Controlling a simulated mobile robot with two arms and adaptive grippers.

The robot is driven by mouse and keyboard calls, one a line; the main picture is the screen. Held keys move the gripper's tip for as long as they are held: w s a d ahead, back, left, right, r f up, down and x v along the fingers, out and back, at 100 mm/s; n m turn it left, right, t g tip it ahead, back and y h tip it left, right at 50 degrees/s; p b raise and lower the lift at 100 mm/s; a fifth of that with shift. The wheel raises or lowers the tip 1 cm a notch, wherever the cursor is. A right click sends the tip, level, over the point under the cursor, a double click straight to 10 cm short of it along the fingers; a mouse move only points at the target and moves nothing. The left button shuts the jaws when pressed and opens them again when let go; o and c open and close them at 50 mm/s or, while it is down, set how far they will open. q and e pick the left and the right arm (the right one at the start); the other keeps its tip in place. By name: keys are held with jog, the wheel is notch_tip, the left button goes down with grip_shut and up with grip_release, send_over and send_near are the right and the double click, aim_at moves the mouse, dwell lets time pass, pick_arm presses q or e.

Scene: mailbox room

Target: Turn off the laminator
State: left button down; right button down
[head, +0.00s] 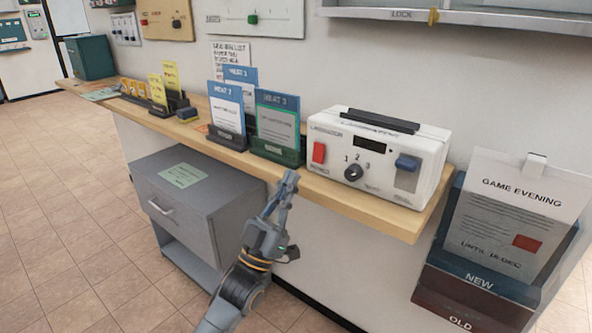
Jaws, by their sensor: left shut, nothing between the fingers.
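The laminator (382,153) is a white box on the right part of the wooden shelf. Its front has a red rocker switch (319,152) at the left, a black knob (353,172) marked 1 2 3 in the middle and a blue lever or button (407,162) at the right. A dark display and a black slot top it. I cannot tell from the rocker whether it is on. My left gripper (289,181) is shut and empty, pointing up in front of the shelf edge, left of and below the red switch, apart from it. My right gripper is not in view.
Card holders marked "HEAT" (277,122) stand just left of the laminator. A grey drawer cabinet (190,200) sits under the wooden shelf (372,205). A "GAME EVENING" notice (512,215) in a NEW/OLD holder hangs at the right. Floor is free at the left.

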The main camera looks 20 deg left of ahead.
pick_arm(q)
jog(key=s+a+f, duration=0.1)
jog(key=s+f, duration=0.2)
jog(key=s, duration=0.2)
jog(key=shift+a+f, duration=0.15)
jog(key=shift+a, duration=0.25)
jog(key=shift+w+f, duration=0.1)
